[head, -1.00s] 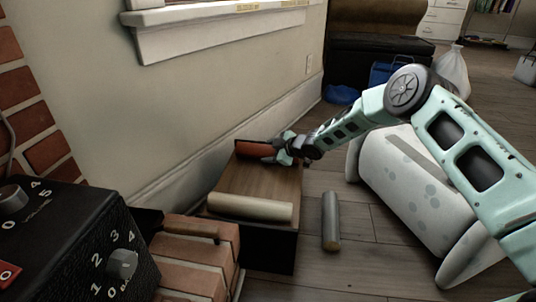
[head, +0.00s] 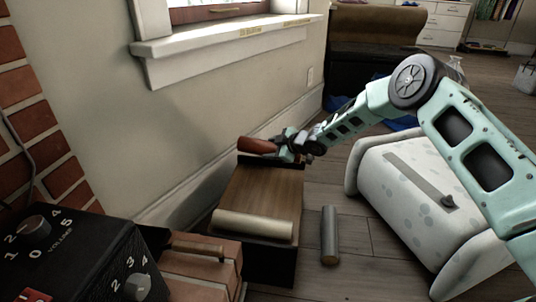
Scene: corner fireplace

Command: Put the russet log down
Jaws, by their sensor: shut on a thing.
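The russet log (head: 257,145) is a short red-brown cylinder in the head view. My gripper (head: 281,148) is shut on its right end. The log is over the far end of a low box with a brown wooden top (head: 262,190). A small gap seems to show between log and box top, but I cannot tell for sure whether they are apart. The gripper's fingers are partly hidden by the log and too small to see clearly.
A pale log (head: 252,225) lies across the near end of the box. A grey log (head: 330,236) lies on the floor to its right. A white padded seat (head: 415,200) stands further right. A wall and windowsill (head: 235,48) border the left. The box top's middle is clear.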

